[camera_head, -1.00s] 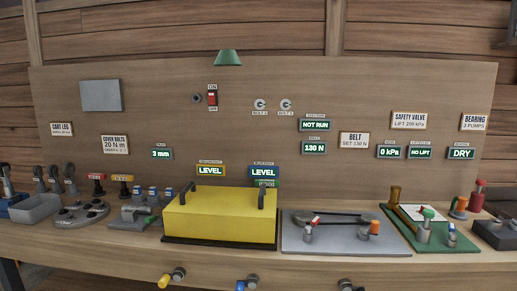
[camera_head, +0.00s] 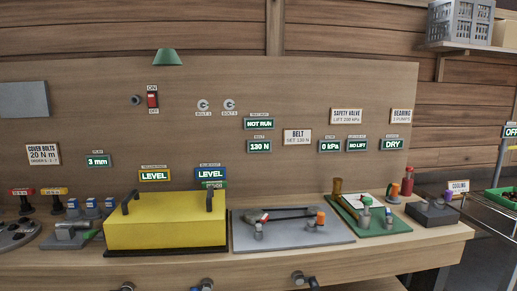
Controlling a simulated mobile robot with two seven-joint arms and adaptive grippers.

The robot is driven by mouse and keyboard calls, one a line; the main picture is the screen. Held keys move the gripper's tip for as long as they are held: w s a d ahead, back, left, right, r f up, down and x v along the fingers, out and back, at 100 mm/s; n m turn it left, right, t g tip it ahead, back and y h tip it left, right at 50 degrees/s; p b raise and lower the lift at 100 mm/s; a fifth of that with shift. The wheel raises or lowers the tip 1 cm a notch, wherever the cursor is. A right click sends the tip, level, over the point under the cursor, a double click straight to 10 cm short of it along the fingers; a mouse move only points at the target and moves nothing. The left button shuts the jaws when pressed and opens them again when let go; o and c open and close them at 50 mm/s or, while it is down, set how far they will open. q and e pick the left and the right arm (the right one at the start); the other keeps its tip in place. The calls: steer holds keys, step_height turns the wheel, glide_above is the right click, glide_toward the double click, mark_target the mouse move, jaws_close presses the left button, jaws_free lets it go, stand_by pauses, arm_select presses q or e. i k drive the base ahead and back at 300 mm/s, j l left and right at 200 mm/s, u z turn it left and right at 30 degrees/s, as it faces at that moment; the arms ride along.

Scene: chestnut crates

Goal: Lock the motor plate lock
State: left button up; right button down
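The grey motor plate (camera_head: 290,239) lies flat on the bench, right of the yellow cover. A dark belt (camera_head: 292,214) runs across it between two grey posts. The right post carries an orange knob (camera_head: 320,217). A small red-and-white part (camera_head: 262,217) sits above the left post (camera_head: 258,231). I cannot tell which of these parts is the motor plate lock, or whether it is locked. The belt sign (camera_head: 297,137) reads "SET 130 N" and the green display (camera_head: 260,146) beside it reads "130 N". Neither of my grippers is in view.
The yellow cover (camera_head: 166,220) with two dark handles stands left of the plate. A green board (camera_head: 383,226) with valve parts and a dark block (camera_head: 432,213) stand to its right. Several knobs stick out from the bench front (camera_head: 298,277).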

mark_target(257, 226)
steer(key=i+l+u, duration=0.2)
steer(key=i+u, duration=0.15)
steer(key=i+l+u, duration=0.35)
steer(key=k+j, duration=0.05)
steer(key=j, duration=0.05)
